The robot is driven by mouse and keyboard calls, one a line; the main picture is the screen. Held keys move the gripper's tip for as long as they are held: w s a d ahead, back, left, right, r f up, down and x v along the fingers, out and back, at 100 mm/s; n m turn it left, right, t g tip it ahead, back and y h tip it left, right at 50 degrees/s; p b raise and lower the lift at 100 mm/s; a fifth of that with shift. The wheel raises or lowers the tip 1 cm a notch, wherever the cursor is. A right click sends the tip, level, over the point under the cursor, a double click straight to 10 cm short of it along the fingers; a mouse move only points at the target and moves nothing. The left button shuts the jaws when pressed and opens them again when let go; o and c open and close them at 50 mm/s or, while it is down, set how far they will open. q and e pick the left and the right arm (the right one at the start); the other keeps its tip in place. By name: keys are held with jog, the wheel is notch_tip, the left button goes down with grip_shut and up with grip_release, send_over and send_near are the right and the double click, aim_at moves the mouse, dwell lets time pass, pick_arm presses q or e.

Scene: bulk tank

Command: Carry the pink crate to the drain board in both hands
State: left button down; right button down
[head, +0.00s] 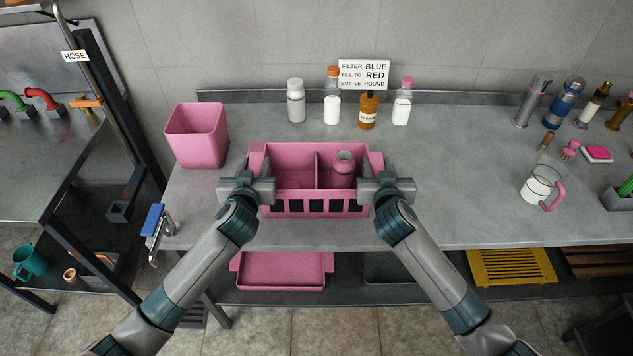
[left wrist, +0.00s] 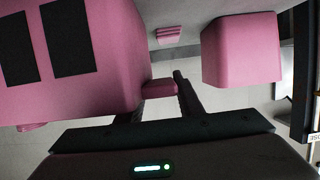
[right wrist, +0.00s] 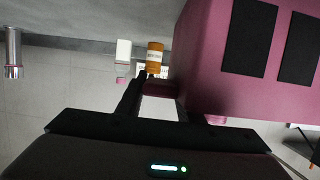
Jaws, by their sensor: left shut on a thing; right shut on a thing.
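The pink crate (head: 290,160) is upright over the middle of the grey counter, with a divider and dark openings in its front. My left gripper (head: 252,188) is shut on the crate's left end, on a small pink tab seen in the left wrist view (left wrist: 160,87). My right gripper (head: 382,188) is shut on the right end. The crate fills much of the right wrist view (right wrist: 245,60). I cannot tell whether its base touches the counter. I cannot surely identify the drain board.
A pink bin (head: 197,140) stands left of the crate on the counter (head: 460,215). Several bottles (head: 332,105) stand behind it. A measuring jug (head: 538,187) is at right. A pink tray (head: 280,270) and a yellow slatted board (head: 510,267) are below.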

pick_arm(q)
jog(key=shift+r, duration=0.15)
pick_arm(e)
jog(key=shift+w+d+r, duration=0.1)
jog(key=shift+r, duration=0.05)
